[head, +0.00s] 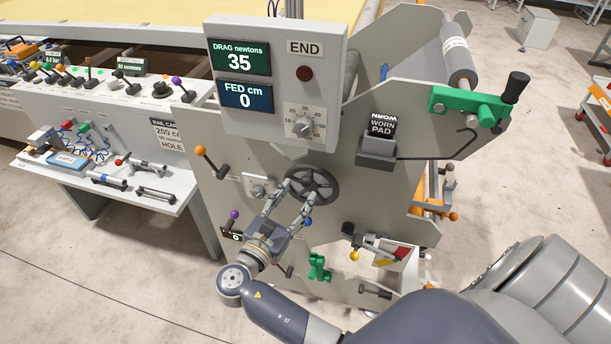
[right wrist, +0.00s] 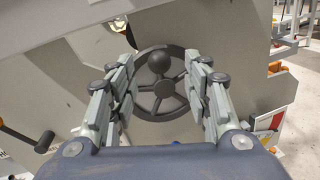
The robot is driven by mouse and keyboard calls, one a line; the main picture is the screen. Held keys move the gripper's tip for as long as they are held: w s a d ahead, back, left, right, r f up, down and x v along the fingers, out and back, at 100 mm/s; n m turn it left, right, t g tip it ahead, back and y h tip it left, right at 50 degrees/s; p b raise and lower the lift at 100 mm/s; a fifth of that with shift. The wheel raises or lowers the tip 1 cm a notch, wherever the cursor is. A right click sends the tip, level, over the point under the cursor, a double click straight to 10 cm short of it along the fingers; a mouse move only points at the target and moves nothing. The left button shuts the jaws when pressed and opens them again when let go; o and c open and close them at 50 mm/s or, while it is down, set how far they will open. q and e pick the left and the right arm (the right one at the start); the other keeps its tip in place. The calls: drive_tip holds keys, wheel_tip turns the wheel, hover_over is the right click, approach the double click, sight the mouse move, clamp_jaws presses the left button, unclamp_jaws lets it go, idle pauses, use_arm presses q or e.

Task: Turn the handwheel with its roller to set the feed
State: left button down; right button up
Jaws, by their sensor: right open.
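The dark spoked handwheel (head: 321,172) is on the grey end panel, below the display box. In the right wrist view its rim (right wrist: 142,100) and a round dark knob (right wrist: 161,62) on its upper part show face-on. My right gripper (head: 296,203) is open, its fingers pointing at the wheel. In the right wrist view the fingers stand on either side of the wheel; I cannot tell whether they touch it. A grey roller (head: 458,60) sits at the upper right of the panel. The display box (head: 280,140) reads drag 35 newtons and fed 0 cm. My left gripper is not in view.
An orange-knobbed lever (head: 212,163) is left of the wheel. A worn-pad holder (head: 377,148) and a green crank (head: 470,105) with a black handle stand to the right. Below are a green part (head: 318,268) and a yellow-knobbed lever (head: 353,245). A console with several levers (head: 110,85) fills the left.

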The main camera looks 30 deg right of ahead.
sight(304, 185)
drive_tip(key=p+x, duration=0.1)
drive_tip(key=x, duration=0.5)
drive_tip(key=shift+w+d, duration=0.15)
drive_tip(key=shift+d, duration=0.1)
clamp_jaws()
